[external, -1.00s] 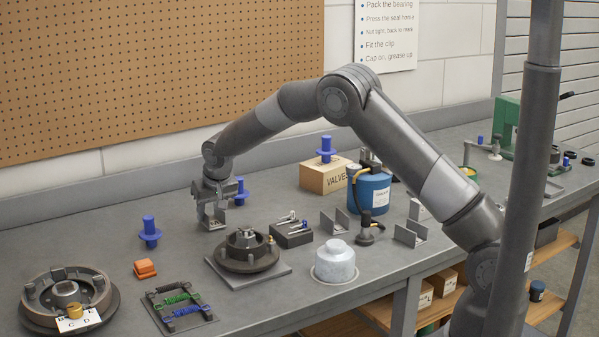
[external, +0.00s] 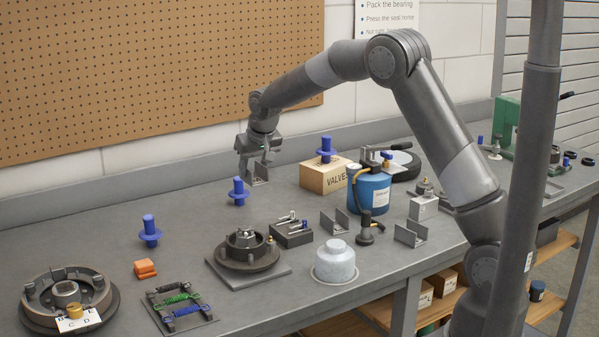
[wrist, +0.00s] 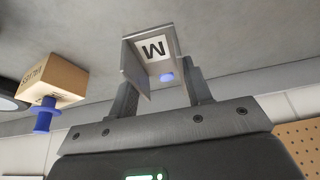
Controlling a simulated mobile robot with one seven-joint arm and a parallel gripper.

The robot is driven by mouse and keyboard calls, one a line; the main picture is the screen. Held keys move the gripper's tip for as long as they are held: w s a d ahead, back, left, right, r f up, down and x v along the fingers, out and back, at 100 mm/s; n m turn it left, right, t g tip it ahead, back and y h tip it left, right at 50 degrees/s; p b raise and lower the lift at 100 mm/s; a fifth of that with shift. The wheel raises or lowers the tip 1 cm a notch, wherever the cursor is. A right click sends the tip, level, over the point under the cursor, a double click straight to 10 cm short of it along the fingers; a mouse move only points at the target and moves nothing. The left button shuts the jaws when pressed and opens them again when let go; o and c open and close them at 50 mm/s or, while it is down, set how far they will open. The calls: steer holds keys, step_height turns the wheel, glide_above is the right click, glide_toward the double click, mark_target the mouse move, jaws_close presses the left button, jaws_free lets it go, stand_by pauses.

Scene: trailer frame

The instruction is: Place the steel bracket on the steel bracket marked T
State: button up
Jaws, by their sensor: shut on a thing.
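My gripper (external: 253,166) is shut on a steel bracket (external: 261,174) and holds it above the back of the bench. In the wrist view the held bracket (wrist: 135,70) is an angled grey plate between the fingers (wrist: 158,95), with a white label whose letter looks like M or W. Two similar steel brackets stand on the bench, right of my gripper: one behind the grey domed cap (external: 334,223), the other further right near the front edge (external: 410,235). No T mark is readable on either one.
The VALVES box (external: 325,177) with a blue flanged plug on top stands right of my gripper. The blue canister (external: 369,190), black nozzle piece (external: 367,230) and domed cap (external: 335,262) stand near the two brackets. A blue plug (external: 238,191) stands below my gripper.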

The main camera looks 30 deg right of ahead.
step_height(320, 180, up, 16)
steer(key=s+d+n+y, duration=0.1)
steer(key=s+d+n, duration=0.2)
steer(key=s+d, duration=0.35)
steer(key=s+d+n+y, duration=0.1)
steer(key=s+d+n, duration=0.15)
steer(key=d, duration=0.75)
steer(key=s+d+n+y, duration=0.1)
steer(key=s+d+n, duration=0.1)
steer(key=s+d, duration=0.5)
steer(key=s+d+n+g+y, duration=0.15)
steer(key=s+d+n, duration=0.4)
steer(key=s, duration=0.65)
steer(key=s+d+n+g, duration=0.3)
steer(key=s+d+n, duration=0.25)
steer(key=s, duration=0.75)
glide_toward(405, 232)
steer(key=a, duration=0.1)
steer(key=shift+w+a+f, duration=0.1)
steer(key=shift+a+f, duration=0.05)
steer(key=shift+f, duration=1.9)
steer(key=shift+f, duration=0.15)
